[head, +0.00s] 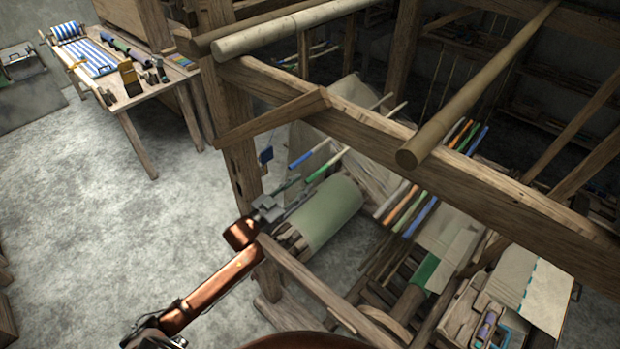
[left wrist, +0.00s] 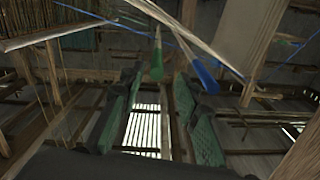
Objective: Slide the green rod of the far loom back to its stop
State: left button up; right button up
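The green-ended rod (head: 322,168) sticks out of the loom beside a blue-ended rod (head: 308,155), above a pale green cloth roll (head: 330,212). My left gripper (head: 292,190) is just left of and below the rods' coloured ends. In the left wrist view my left gripper (left wrist: 160,88) is open, its two green-padded fingers apart with nothing held. The green rod's end (left wrist: 157,62) shows between and beyond the fingertips. The blue rod's end (left wrist: 205,76) is to the right, close to the right finger. Contact cannot be told. My right gripper is not in view.
A thick loom beam (head: 400,145) and post (head: 238,150) frame the rods. More coloured rods (head: 405,212) sit to the right. A table (head: 150,98) with striped cloth stands at the back left. The floor (head: 90,220) to the left is clear.

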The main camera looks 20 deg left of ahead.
pick_arm(q)
jog(key=shift+v, duration=2.25)
jog(key=shift+c, duration=0.4)
